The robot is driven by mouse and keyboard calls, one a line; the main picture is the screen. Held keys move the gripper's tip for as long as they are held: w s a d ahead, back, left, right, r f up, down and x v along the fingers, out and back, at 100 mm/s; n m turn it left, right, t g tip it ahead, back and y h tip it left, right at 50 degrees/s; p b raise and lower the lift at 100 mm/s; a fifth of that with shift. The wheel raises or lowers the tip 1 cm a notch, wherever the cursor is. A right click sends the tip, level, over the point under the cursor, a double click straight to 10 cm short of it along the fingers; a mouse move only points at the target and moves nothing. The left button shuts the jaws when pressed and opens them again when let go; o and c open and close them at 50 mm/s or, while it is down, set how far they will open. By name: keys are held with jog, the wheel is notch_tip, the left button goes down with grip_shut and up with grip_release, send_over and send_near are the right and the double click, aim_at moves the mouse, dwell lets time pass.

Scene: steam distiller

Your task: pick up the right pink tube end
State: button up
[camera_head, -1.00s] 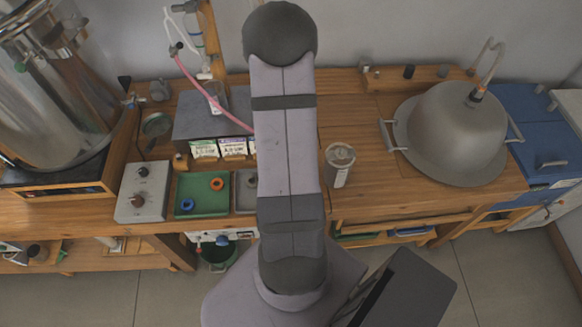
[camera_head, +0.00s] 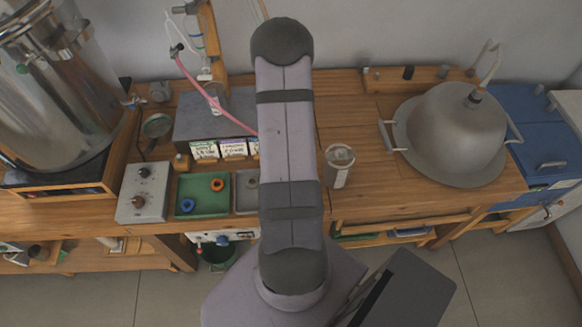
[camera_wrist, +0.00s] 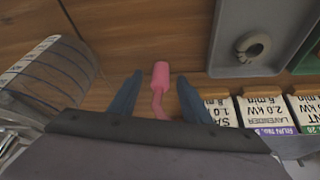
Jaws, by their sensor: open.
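The pink tube (camera_head: 205,92) hangs from the glassware at the back left in the head view and slopes down to the right until my arm hides it. Its right end (camera_wrist: 160,76), a thicker pink tip, shows in the wrist view over the wooden bench top. My gripper (camera_wrist: 158,80) is open, with one blue finger on each side of the tube. The tip reaches slightly past the fingertips, and I see gaps on both sides. In the head view my arm hides the gripper.
A grey tray (camera_wrist: 228,45) with a grey ring is right of the tube end, and labelled packets (camera_wrist: 262,112) stand below it. A clear jar (camera_wrist: 48,72) is at left. The green tray (camera_head: 207,205) and domed lid (camera_head: 452,125) show in the head view.

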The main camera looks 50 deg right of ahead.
grip_shut()
jog(key=shift+r, duration=0.1)
notch_tip(320, 180, up, 10)
jog(key=p, duration=0.3)
jog(key=s+d+r, duration=0.2)
jog(key=s+r, duration=0.1)
jog(key=s, duration=0.1)
jog(key=s+d+r+p, duration=0.1)
jog(key=s+d+r, duration=0.2)
jog(key=s+d+r+p, duration=0.1)
jog(key=s+d+r, duration=0.1)
jog(key=s+r, duration=0.2)
jog(key=shift+s+d, duration=0.15)
jog(key=shift+s, duration=0.2)
jog(key=shift+s+r, duration=0.15)
jog(key=shift+s, duration=0.15)
